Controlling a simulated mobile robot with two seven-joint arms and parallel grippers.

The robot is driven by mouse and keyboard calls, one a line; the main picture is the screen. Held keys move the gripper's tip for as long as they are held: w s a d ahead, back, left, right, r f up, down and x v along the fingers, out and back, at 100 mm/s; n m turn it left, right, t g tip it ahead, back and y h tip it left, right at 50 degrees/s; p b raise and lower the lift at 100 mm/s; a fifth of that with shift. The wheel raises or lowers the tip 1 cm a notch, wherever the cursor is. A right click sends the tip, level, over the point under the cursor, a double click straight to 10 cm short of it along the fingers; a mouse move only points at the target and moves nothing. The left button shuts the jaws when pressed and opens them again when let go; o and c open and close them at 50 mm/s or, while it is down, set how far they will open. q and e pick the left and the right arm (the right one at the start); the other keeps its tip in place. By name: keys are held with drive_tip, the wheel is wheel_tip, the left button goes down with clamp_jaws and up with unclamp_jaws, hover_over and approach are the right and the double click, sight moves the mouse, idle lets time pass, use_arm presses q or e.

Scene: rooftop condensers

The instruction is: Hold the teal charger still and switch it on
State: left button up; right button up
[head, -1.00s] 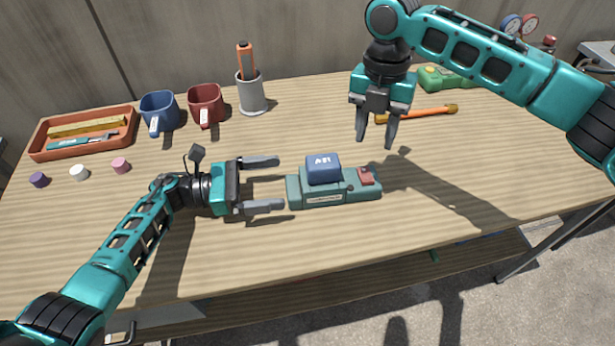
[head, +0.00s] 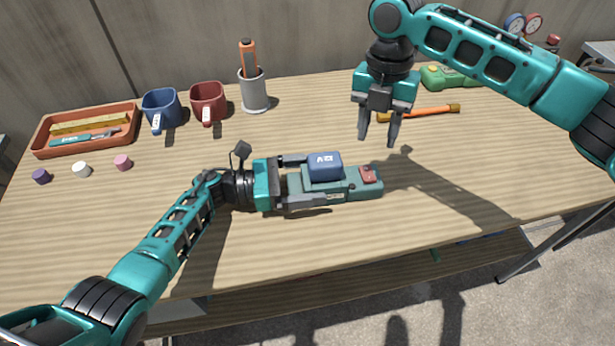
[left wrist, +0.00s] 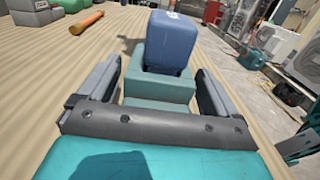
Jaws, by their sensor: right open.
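The teal charger (head: 350,190) lies on the table with a blue battery block (head: 325,166) on top. A red switch (head: 368,174) sits at its right end. My left gripper (head: 312,182) is open, with its fingers along the charger's two long sides. In the left wrist view the charger (left wrist: 157,87) stands between the fingers, with narrow gaps beside it. My right gripper (head: 379,138) is open and empty, pointing down above the table beyond the switch end.
The front table area is clear.

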use_arm(q)
drive_tip(key=c, duration=1.2)
use_arm(e)
drive_tip(key=shift+c, duration=0.6)
drive_tip(key=shift+w+r+m, duration=0.1)
drive_tip(key=shift+r+m, duration=0.15)
drive_tip(key=shift+m, duration=0.25)
drive_tip(key=shift+c, duration=1.4)
drive_tip(key=r+m, duration=0.1)
drive_tip(key=m, duration=0.2)
drive_tip(key=shift+a+r, duration=0.1)
drive_tip(key=shift+r, duration=0.1)
drive_tip(key=c, duration=0.3)
drive_tip(key=m, duration=0.1)
drive_tip(key=r+m, duration=0.1)
drive_tip(key=m, duration=0.1)
drive_tip(key=shift+w+r, duration=0.15)
drive_tip(key=shift+r, duration=0.1)
clamp_jaws()
drive_tip(key=r+m, duration=0.1)
drive_tip(key=m, duration=0.3)
drive_tip(key=shift+r+m, duration=0.3)
drive_tip(key=shift+r, duration=0.1)
